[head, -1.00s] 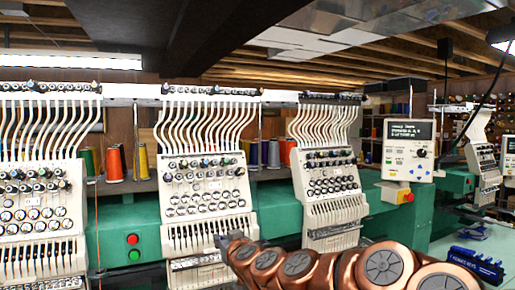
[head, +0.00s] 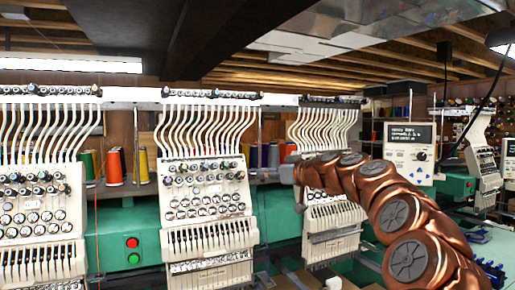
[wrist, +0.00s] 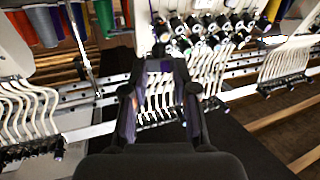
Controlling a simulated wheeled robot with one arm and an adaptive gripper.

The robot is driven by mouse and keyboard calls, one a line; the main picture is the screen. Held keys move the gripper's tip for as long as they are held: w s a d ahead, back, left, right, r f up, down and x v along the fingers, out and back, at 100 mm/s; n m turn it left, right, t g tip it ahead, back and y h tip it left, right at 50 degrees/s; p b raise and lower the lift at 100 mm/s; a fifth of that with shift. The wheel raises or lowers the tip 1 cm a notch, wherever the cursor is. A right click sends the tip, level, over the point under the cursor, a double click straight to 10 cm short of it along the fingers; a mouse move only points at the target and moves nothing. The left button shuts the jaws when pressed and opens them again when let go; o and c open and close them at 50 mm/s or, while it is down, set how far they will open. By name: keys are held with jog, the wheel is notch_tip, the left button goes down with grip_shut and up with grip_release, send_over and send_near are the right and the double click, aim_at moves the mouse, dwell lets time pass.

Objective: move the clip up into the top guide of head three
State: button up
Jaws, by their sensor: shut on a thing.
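The arm's copper links end at my gripper (head: 296,186), beside the left edge of the right sewing head (head: 331,180). In the wrist view my gripper's dark fingers (wrist: 160,58) close toward each other at the tips. The small dark thing between them, which I take to be the clip (wrist: 160,49), is hard to tell from the fingertips. White curved thread tubes of a head show behind and between the fingers. Top guide rails (head: 331,99) run above the heads' tubes. I cannot read a head number, so I cannot tell which head is three.
Two more sewing heads, middle (head: 206,180) and left (head: 38,205), stand along the green machine beam (head: 128,220). Thread cones (head: 115,165) sit behind. A control panel (head: 408,150) stands at the right. Dark ceiling beams hang overhead.

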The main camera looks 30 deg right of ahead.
jog(key=d+r+n+y, duration=0.1)
jog(key=d+r, duration=0.4)
jog(key=r, duration=0.1)
jog(key=shift+g+y, duration=0.3)
jog(key=shift+w+d+r, duration=0.1)
jog(key=shift+r, duration=0.05)
